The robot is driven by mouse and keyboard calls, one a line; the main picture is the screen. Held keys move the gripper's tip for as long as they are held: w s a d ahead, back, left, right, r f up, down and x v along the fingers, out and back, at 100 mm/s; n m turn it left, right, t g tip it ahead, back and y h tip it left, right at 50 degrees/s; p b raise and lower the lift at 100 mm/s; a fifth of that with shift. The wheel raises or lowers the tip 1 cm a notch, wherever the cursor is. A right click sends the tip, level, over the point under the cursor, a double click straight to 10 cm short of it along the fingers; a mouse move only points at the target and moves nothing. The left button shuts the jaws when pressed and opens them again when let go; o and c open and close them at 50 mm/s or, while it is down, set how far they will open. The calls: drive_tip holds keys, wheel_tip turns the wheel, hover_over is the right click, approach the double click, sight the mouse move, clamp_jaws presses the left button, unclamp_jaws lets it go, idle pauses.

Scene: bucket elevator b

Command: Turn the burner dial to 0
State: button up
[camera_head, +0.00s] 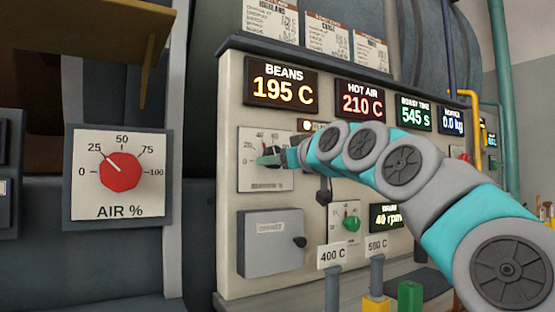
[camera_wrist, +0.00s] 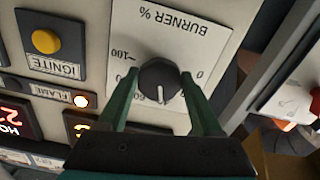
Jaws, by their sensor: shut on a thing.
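The burner dial is a black round knob with a white pointer line, on a white plate marked BURNER % (camera_wrist: 175,30). In the wrist view, which is upside down, the knob (camera_wrist: 160,80) sits between the two green fingers of my gripper (camera_wrist: 163,85). The fingers are shut on its sides. The pointer aims down in that view, beside the 60 mark, towards the top of the scale. The 0 mark is on the right there. In the head view the dial (camera_head: 270,155) is partly hidden by my gripper (camera_head: 283,157).
A red AIR % dial (camera_head: 120,171) is on a separate panel to the left, pointing between 25 and 50. Below the burner plate is a grey CHARGE box (camera_head: 270,243). A yellow IGNITE button (camera_wrist: 46,41) and a lit FLAME lamp (camera_wrist: 81,101) are beside the plate.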

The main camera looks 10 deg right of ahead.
drive_tip(key=shift+c, duration=0.9)
drive_tip(key=shift+r+n, duration=0.1)
drive_tip(key=shift+n, duration=7.8)
drive_tip(key=o, duration=1.3)
drive_tip(key=shift+o, duration=0.2)
drive_tip(key=shift+d, duration=0.1)
